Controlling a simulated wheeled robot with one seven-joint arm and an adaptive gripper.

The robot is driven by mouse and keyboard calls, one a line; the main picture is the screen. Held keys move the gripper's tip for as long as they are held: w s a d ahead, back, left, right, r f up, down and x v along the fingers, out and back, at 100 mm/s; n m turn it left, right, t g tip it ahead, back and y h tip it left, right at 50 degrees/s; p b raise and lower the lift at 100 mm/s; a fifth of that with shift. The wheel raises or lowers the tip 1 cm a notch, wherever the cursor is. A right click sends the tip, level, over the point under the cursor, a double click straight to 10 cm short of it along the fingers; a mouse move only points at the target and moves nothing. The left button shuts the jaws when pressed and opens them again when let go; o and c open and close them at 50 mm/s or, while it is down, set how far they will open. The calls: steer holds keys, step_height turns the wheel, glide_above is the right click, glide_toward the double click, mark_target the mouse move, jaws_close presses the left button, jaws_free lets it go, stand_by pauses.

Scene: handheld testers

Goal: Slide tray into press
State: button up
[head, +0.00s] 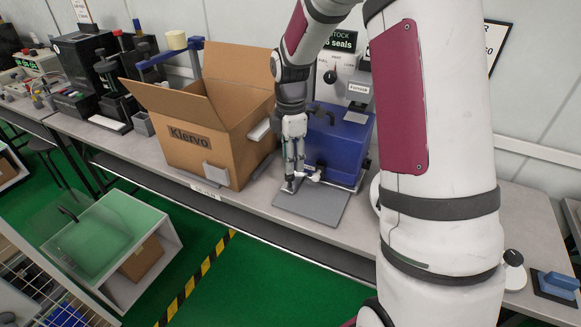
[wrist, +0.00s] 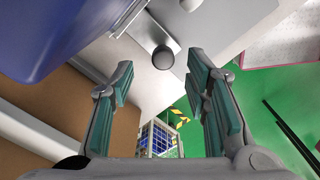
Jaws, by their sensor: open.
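The press is a blue box (head: 340,145) with a dark handle, on the bench in the head view; its blue side (wrist: 50,30) fills the upper left of the wrist view. A flat grey tray (head: 318,206) sticks out from its lower front over the bench; it also shows in the wrist view (wrist: 225,25). My gripper (head: 294,182) points down at the tray's left edge, in front of the press. In the wrist view my gripper (wrist: 160,80) is open and empty, with a dark round knob (wrist: 163,57) ahead between its teal fingers. Contact with the knob cannot be told.
An open cardboard box (head: 205,155) stands close on the left of my gripper. Black devices (head: 100,75) stand further left on the bench. A blue-handled tool (head: 558,285) lies at far right. Bench (head: 255,200) is bare in front; the green floor lies below its edge.

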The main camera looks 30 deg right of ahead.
step_height(320, 180, up, 8)
steer(key=shift+f, duration=0.25)
stand_by(0.4)
